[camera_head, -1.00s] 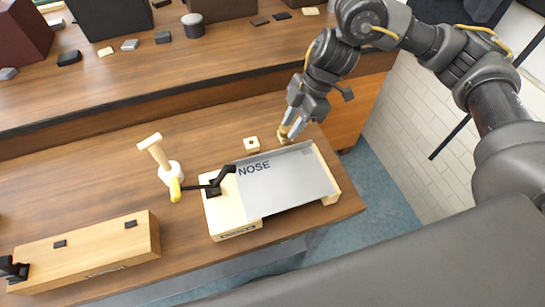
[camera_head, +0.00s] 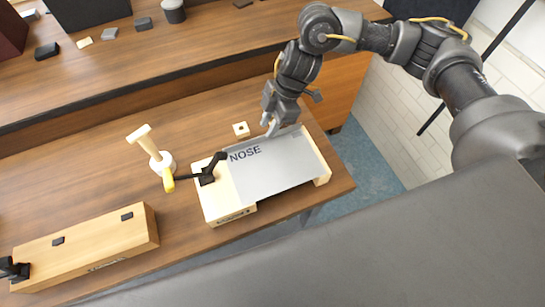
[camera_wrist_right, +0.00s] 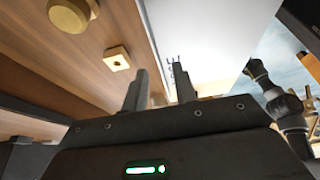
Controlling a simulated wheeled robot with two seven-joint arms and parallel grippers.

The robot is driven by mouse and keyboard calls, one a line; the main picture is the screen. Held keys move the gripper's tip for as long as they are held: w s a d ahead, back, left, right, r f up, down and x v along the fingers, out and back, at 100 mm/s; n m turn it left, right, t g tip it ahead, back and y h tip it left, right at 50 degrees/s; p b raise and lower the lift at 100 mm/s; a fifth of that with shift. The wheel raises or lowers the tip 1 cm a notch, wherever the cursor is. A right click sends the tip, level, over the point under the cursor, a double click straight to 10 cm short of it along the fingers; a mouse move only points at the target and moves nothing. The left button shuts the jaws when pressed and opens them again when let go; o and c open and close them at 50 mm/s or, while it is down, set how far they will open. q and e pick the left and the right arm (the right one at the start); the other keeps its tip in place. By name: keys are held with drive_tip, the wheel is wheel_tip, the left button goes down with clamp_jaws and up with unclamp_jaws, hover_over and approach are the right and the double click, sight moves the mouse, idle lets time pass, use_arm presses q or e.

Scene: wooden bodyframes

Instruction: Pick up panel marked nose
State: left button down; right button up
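The grey panel marked NOSE (camera_head: 275,172) lies flat on a pale wooden fixture (camera_head: 228,212), with a black toggle clamp (camera_head: 207,173) with a yellow handle at its left side. My right gripper (camera_head: 271,128) is at the panel's far edge, pointing down. In the right wrist view, its two fingers (camera_wrist_right: 160,90) stand apart with a gap between them. The panel's pale surface (camera_wrist_right: 205,35) shows beside and behind the right finger. I cannot tell whether the fingers touch the panel. My left gripper is not in view.
A small pale square block with a hole (camera_head: 241,129) lies just left of the gripper. A wooden T-shaped piece on a round base (camera_head: 150,148) stands left of the clamp. A long wooden block (camera_head: 85,248) lies front left. A raised shelf (camera_head: 130,75) runs behind.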

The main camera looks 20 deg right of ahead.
drive_tip(key=shift+x, duration=1.75)
drive_tip(key=shift+w, duration=0.1)
clamp_jaws()
